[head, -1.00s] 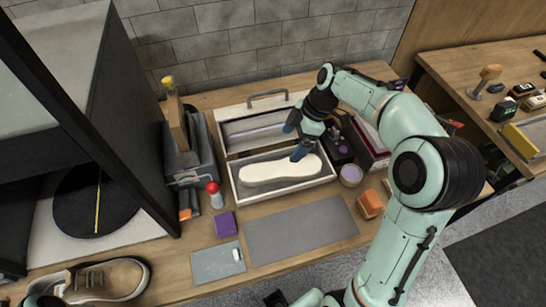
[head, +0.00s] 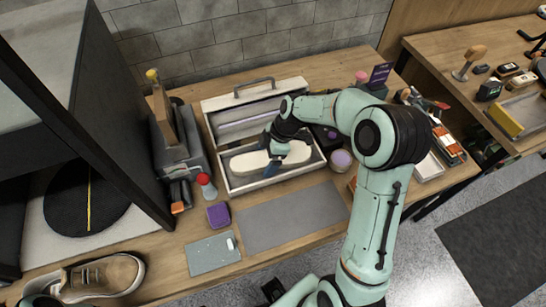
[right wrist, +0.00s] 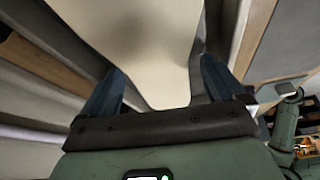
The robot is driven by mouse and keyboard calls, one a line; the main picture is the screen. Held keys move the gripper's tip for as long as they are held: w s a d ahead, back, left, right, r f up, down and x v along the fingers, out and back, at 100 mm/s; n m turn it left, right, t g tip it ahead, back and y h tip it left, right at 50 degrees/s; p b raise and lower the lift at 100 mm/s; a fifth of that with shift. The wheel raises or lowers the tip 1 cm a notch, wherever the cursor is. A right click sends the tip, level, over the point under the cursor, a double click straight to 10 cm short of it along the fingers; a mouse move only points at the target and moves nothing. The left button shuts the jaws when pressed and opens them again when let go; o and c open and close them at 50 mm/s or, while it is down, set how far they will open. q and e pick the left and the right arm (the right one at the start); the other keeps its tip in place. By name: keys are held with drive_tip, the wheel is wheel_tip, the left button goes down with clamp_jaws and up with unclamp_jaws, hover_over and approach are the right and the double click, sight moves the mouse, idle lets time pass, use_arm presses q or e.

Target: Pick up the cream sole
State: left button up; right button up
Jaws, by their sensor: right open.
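In the right wrist view the sole (right wrist: 150,45) fills the space between the two open blue fingers (right wrist: 160,90). One finger is on each side of it, and I cannot tell whether they touch it.
A red-capped bottle (head: 207,186) and a purple block (head: 218,214) stand left of the box. A grey mat (head: 290,215) lies in front. A round jar (head: 341,160) is at the right. A brown sneaker (head: 95,277) is at the lower left.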

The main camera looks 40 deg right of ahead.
drive_tip(key=c, duration=1.2)
